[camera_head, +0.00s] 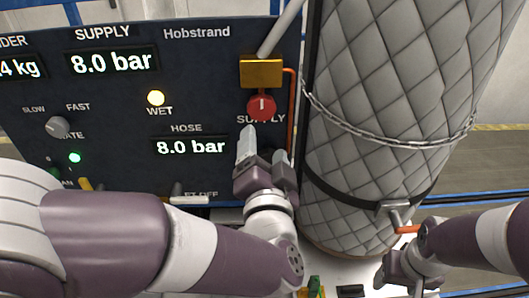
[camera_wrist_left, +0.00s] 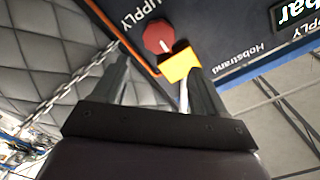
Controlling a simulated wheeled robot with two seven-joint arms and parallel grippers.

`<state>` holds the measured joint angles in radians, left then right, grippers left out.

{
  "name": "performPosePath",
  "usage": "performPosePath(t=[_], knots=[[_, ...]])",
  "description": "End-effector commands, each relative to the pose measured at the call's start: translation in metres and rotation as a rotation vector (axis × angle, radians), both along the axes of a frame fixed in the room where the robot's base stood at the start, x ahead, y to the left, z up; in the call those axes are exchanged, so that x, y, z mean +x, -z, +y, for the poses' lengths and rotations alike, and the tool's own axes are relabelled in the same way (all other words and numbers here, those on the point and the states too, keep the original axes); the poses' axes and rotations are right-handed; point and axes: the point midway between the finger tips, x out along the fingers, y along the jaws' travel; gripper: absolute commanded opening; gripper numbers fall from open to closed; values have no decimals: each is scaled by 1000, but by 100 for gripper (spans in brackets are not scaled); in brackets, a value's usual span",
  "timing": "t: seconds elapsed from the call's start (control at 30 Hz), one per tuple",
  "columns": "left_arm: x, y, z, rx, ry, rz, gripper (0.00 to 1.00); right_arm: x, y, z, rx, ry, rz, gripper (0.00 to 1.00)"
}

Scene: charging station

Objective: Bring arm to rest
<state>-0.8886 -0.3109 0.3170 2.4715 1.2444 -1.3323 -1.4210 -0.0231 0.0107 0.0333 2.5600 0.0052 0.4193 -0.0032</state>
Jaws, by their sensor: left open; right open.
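My left gripper (camera_head: 265,158) is in front of the dark control panel (camera_head: 110,105), just below the red supply knob (camera_head: 261,107). Its fingers are apart with nothing between them. In the left wrist view the left gripper (camera_wrist_left: 158,85) points toward the red knob (camera_wrist_left: 158,33), which appears beyond the fingertips; a gap seems to separate them. My right gripper (camera_head: 398,270) is low at the right, in front of the base of the quilted cylinder. It looks empty, and its fingers are partly hard to make out.
The grey quilted cylinder (camera_head: 390,90) stands right of the panel, with a chain (camera_head: 400,140) and a dark strap around it. A brass block (camera_head: 261,72) with a pipe sits above the knob. Panel displays read 8.0 bar for supply and hose; the WET lamp (camera_head: 155,98) is lit.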

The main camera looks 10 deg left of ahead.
Motion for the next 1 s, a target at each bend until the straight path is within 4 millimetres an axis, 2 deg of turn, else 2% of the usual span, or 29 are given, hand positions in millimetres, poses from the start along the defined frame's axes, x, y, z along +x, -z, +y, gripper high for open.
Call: performPosePath(t=[0.37, 0.43, 0.47, 0.57, 0.6, 0.63, 0.67, 0.7, 0.77, 0.8, 0.9, 1.0], knots=[[0, 0, 0, -3, -1, -2, 72, 0, 0, 0, 0, 0, 0, 63], [1, 3, -2, -57, 9, -2, 72, 0, 0, 0, 0, 0, 0, 63], [2, 9, -8, -114, 40, 13, 72, 0, 0, 0, 0, 0, 0, 63], [4, 41, -65, -374, 287, 159, 72, 0, 0, 0, 0, 0, 0, 63], [-2, 65, -94, -483, 399, 278, 72, 0, 5, 0, 0, 0, 0, 63], [-9, 92, -110, -555, 454, 393, 72, 0, 13, 0, 0, 0, -1, 63], [-16, 122, -118, -616, 477, 519, 72, 0, 24, 0, 0, 0, -1, 63], [-28, 166, -118, -678, 459, 700, 72, 0, 40, 0, 0, 0, 0, 63], [-46, 226, -95, -728, 338, 942, 72, 0, 63, 0, 0, 0, 1, 63], [-56, 257, -72, -739, 230, 1065, 72, 0, 76, 0, 0, 0, 1, 63], [-77, 313, -9, -730, -45, 1255, 72, 0, 105, 0, 0, 0, 1, 63], [-81, 348, 43, -726, -211, 1304, 72, 0, 130, 0, 0, 0, 1, 63]])
